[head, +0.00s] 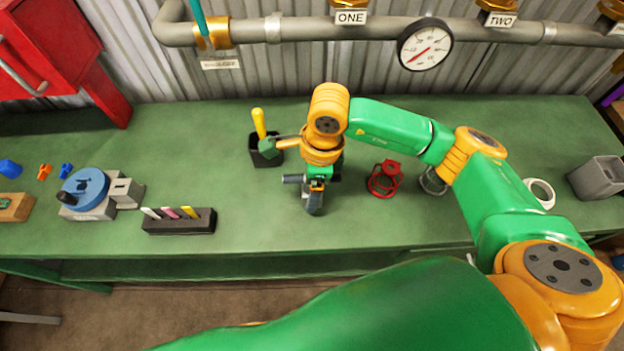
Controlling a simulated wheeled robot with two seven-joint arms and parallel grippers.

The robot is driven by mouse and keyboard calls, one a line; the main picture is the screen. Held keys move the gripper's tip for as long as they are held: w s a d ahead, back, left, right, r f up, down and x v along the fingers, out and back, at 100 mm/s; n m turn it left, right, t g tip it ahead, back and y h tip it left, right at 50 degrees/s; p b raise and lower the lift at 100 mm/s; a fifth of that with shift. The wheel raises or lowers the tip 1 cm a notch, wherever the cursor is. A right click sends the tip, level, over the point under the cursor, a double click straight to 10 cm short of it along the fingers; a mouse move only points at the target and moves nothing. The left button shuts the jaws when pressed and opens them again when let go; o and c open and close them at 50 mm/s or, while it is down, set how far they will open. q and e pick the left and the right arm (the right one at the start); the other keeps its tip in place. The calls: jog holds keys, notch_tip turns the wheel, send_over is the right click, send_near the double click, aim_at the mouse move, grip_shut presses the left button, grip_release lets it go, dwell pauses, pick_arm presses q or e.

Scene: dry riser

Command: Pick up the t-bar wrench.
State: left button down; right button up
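I cannot make out the t-bar wrench for certain. My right gripper (314,195) points down over the middle of the green bench, under its orange wrist. Dark grey parts show at it: a short crosswise piece and a rounded piece below. I cannot tell whether these are its fingers or a tool, nor whether it is open or shut. Just left of it stands a black holder (265,158) with a yellow-handled item (258,122) upright in it. A teal rod (199,18) stands by a brass fitting on the wall pipe. My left gripper is not in view.
On the green bench (230,235) are a dark block with coloured sticks (178,221), a blue-topped device (84,190), a red caged item (384,178), a pale ring (541,193) and a grey container (597,178). A pipe with a gauge (425,44) runs behind.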

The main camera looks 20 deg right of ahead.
jog(key=shift+f, duration=0.2)
grip_shut()
jog(key=shift+a+r, duration=0.1)
